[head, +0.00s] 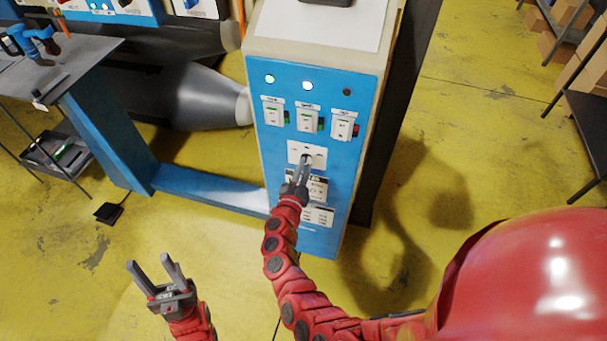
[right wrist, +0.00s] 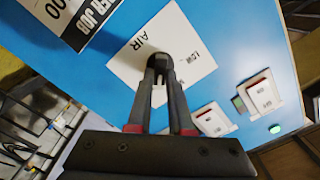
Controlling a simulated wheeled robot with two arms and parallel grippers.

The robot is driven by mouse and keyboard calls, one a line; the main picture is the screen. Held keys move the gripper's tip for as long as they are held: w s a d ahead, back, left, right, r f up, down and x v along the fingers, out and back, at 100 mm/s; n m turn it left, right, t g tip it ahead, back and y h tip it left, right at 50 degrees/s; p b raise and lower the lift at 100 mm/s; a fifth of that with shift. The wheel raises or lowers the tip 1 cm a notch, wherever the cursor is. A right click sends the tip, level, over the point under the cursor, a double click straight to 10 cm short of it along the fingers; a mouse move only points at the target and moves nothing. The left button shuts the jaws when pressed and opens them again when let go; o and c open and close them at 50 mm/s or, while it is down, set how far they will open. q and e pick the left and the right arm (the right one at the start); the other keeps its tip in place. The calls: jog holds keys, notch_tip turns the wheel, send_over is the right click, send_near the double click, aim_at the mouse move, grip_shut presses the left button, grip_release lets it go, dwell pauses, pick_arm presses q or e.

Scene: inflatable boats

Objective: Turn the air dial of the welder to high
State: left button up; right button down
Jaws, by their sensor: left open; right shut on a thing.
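The welder (head: 268,170) is a tall cabinet with a blue front in the middle of the head view. The white air plate (head: 319,158) is on its front; in the right wrist view the plate (right wrist: 125,72) reads AIR, with LOW beside it. My right gripper (head: 305,161) is shut on the air dial at the plate. Its fingertips (right wrist: 160,62) cover nearly all of the dial, so its pointer and setting cannot be seen. My left gripper (head: 151,263) is open and empty, low at the left, apart from the welder.
Several white rocker switches (head: 307,119) and small lamps (head: 308,86) are above the plate, two lamps lit. A printed label (head: 318,188) is below it. A workbench (head: 70,68) stands at the left and shelves (head: 590,110) at the right. Yellow floor around is mostly clear.

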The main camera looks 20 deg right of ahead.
jog(key=shift+f+m+b, duration=0.2)
jog(key=shift+m+b, duration=1.3)
jog(key=shift+b, duration=0.1)
jog(key=c, duration=0.8)
grip_release()
jog(key=shift+r, duration=0.1)
jog(key=shift+s, duration=0.1)
jog(key=b+v, duration=0.2)
jog(key=v, duration=1.5)
jog(key=shift+s+a+b, duration=0.15)
jog(key=shift+b, duration=0.25)
